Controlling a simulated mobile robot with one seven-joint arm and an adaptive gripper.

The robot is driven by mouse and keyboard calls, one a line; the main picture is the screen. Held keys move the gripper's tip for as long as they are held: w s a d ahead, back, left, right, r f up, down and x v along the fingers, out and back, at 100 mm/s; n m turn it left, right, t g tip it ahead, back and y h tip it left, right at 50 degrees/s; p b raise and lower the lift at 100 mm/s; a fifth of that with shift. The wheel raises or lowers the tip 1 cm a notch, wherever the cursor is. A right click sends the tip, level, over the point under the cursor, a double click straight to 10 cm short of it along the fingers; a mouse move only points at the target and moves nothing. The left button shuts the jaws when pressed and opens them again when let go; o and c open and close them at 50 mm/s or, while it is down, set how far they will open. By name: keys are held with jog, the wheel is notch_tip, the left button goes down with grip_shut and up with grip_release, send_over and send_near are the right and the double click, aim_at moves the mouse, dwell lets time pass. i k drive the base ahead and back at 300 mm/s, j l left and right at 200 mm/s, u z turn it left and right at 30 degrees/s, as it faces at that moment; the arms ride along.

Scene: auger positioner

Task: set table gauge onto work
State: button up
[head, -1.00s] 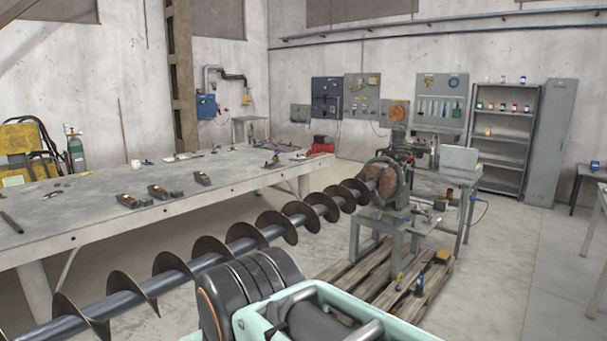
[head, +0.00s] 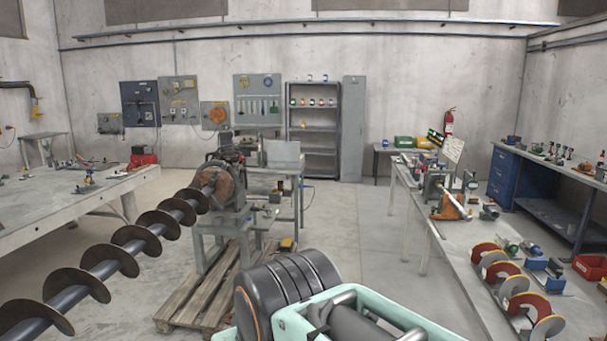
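The work in view is a long auger (head: 110,265) with dark spiral flights on a grey shaft. It runs from the lower left up to a machine (head: 222,185) with a round rusty faceplate, on a grey stand. I cannot pick out the table gauge for certain; several small tools lie on the long table at the right, too small to name. My arm's dark and mint-green links fill the bottom middle of the head view. My gripper is not in view.
A long grey table (head: 420,215) at the right carries red-edged curved pieces (head: 527,305) and small tools. A large table (head: 60,212) stands at the left. A wooden pallet (head: 190,300) lies under the machine stand. Bare floor (head: 345,225) lies between the machine and the right table.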

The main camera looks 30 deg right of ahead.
aim_at(468, 183)
jog(key=z, duration=2.1)
jog(key=i+j+u, duration=0.3)
jog(key=i, duration=0.3)
jog(key=i+u, duration=0.25)
jog(key=i, duration=1.55)
jog(key=i+j+z, duration=0.25)
jog(key=i, duration=0.25)
jog(key=i+j+z, duration=0.1)
jog(key=i+z, duration=0.15)
jog(key=i, duration=0.25)
jog(key=i+j+z, duration=1.05)
